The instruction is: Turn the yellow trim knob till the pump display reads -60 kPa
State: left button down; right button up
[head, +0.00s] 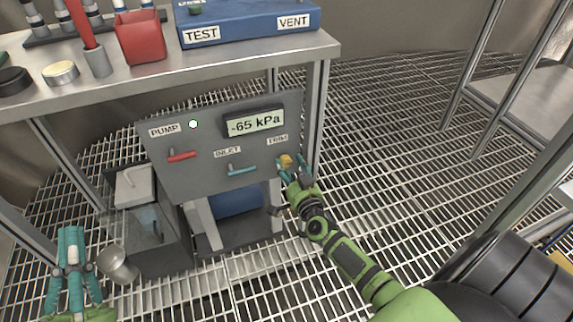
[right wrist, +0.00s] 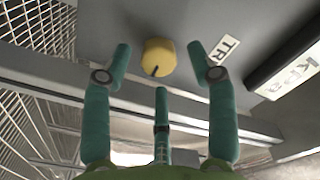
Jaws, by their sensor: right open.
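The yellow trim knob (head: 286,160) is on the grey pump panel (head: 190,150), below the TRIM label. The pump display (head: 254,123) reads -65 kPa. My right gripper (head: 293,168) is at the knob in the head view. In the right wrist view the knob (right wrist: 158,57) shows a dark mark at its lower edge and lies between the spread teal fingers of my right gripper (right wrist: 160,70), with gaps on both sides. My left gripper (head: 72,245) is at the lower left, away from the panel, with its fingers pointing up close together; whether they touch is unclear.
The panel also has a red PUMP handle (head: 183,156) and a teal INLET handle (head: 242,170). A steel bench (head: 200,65) above carries a blue TEST/VENT box (head: 250,22) and a red container (head: 139,36). A bench leg (head: 315,120) stands just right of the panel.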

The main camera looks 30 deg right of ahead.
pick_arm(q)
jog(key=shift+s+d+r+m+t+h, duration=0.1)
jog(key=shift+s+r+m+t+h, duration=0.25)
jog(key=shift+s+r+h, duration=0.45)
jog(key=shift+s+d+r+m+t+h, duration=0.15)
jog(key=shift+s+r+t+h, duration=0.4)
jog(key=shift+s+r, duration=0.35)
pick_arm(e)
jog(key=shift+x, duration=1.15)
pick_arm(q)
jog(key=shift+a, duration=0.1)
pick_arm(e)
jog(key=c, duration=1.1)
